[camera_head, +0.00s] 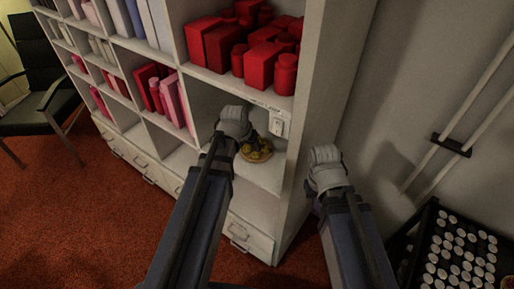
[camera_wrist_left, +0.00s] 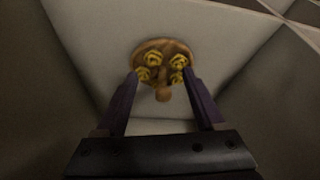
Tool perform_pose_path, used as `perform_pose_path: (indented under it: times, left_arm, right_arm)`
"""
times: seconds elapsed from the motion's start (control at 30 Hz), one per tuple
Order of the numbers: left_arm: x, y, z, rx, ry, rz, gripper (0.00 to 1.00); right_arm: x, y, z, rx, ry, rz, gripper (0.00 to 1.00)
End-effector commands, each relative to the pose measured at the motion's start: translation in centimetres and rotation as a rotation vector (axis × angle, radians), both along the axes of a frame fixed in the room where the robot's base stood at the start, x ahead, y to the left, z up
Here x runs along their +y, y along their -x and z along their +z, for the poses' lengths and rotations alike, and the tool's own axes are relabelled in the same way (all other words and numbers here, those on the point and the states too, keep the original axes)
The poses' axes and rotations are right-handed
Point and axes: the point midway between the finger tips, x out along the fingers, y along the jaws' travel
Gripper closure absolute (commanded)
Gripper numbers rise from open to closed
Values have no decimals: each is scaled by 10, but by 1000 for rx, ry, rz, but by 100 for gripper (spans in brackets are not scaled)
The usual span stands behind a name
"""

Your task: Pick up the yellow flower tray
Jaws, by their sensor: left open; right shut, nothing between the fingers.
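The yellow flower tray (camera_head: 257,152) is a small round brown tray with several yellow flowers on it. It sits on the white floor of a low shelf compartment, partly hidden by my left gripper in the head view. In the left wrist view the tray (camera_wrist_left: 163,47) lies beyond the fingertips, between the two fingers, with a brown knob or handle towards me. My left gripper (camera_wrist_left: 160,78) is open with nothing between its fingers; its wrist (camera_head: 235,123) is at the compartment's opening. My right arm's wrist (camera_head: 326,165) is right of the shelf; its fingertips are hidden.
Red boxes and jars (camera_head: 245,48) stand in the compartment above. Pink and red items (camera_head: 165,95) fill the compartment to the left. A white switch box (camera_head: 279,124) is on the shelf by the opening. A dark rack of white-topped items (camera_head: 458,250) stands at lower right.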

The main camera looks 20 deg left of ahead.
Motion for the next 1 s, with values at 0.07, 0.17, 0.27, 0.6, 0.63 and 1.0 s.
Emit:
perform_pose_path:
  times: [0.07,0.17,0.27,0.6,0.63,1.0]
  left_arm:
    - [-2,-23,0,0,0,-1,29]
    - [-4,-40,0,0,0,-1,29]
    - [-5,-47,0,0,-1,-1,29]
    - [-6,-60,0,0,-1,-1,29]
    - [-7,-63,-1,0,-1,-1,29]
    - [-9,-77,-47,1,-1,0,29]
  right_arm:
    - [0,0,0,0,0,0,100]
    - [0,0,0,0,0,0,100]
    - [0,0,0,0,0,0,100]
    - [0,0,0,0,0,0,100]
    - [0,0,-1,0,0,0,100]
    - [0,0,-47,0,0,0,100]
